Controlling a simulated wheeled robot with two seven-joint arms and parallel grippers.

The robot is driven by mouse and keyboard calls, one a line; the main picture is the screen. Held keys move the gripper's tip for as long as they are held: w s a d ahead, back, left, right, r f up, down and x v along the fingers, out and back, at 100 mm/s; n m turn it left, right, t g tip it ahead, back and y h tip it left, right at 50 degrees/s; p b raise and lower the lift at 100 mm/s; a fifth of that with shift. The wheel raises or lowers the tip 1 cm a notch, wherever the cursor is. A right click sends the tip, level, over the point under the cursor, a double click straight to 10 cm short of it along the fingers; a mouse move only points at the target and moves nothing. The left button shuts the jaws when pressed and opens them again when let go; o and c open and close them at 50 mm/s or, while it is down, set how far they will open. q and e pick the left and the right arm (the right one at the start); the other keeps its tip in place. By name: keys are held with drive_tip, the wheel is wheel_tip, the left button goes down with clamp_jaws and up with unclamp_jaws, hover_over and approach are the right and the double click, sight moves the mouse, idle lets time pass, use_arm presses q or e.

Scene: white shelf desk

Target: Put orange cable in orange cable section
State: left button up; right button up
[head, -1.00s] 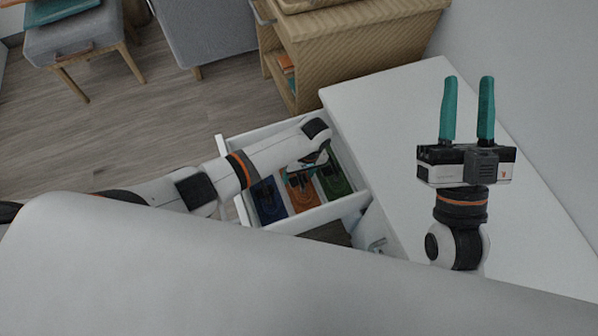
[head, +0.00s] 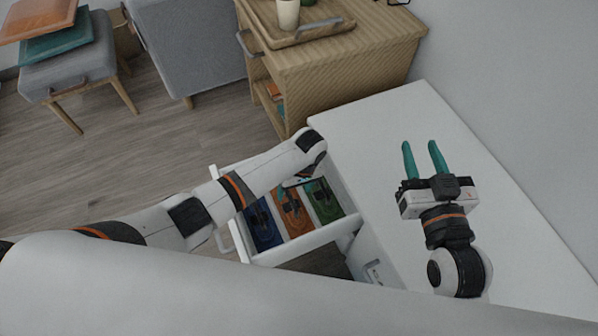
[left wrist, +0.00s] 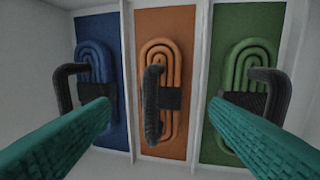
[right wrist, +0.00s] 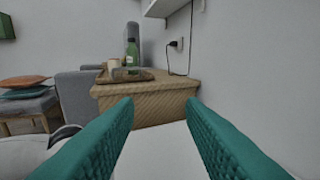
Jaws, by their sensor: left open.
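The orange cable (left wrist: 160,62) is a coiled loop with a black band and plug, lying in the orange middle section (left wrist: 170,20) of the open drawer (head: 300,243). The orange section also shows in the head view (head: 299,226). My left gripper (left wrist: 163,108) is open above the drawer, fingers spread either side of the orange coil and apart from it. In the head view its fingers are mostly hidden by my forearm. My right gripper (head: 423,145) is open and empty above the white desk top (head: 400,115); its fingers also show in the right wrist view (right wrist: 158,105).
A blue cable (left wrist: 95,62) lies in the blue section at left, a green cable (left wrist: 245,68) in the green section at right. Thin white dividers (left wrist: 203,60) separate them. A wooden cabinet (head: 335,75) stands beyond the clear desk top.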

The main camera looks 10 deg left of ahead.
use_arm(q)
drive_tip(key=s+d+r+m+t+h+p, duration=0.35)
drive_tip(key=s+r, duration=0.25)
drive_tip(key=r, duration=0.2)
drive_tip(key=s+a+r+m+t, duration=0.2)
drive_tip(key=s+a+r+t, duration=0.1)
drive_tip(key=a+r, duration=0.3)
drive_tip(key=s+a+r+m+t, duration=0.3)
drive_tip(key=a+r, duration=0.4)
drive_tip(key=r, duration=0.1)
drive_tip(key=shift+m+t+b, duration=0.35)
drive_tip(key=shift+b, duration=0.1)
use_arm(e)
drive_tip(key=s+d+f+g+h, duration=0.2)
drive_tip(key=s+d+f+g, duration=0.1)
drive_tip(key=s+f+g, duration=0.3)
wheel_tip(320, 180, down, 4)
drive_tip(key=shift+s+d+r+g, duration=0.15)
drive_tip(key=shift+r+g, duration=0.05)
drive_tip(key=shift+g, duration=0.8)
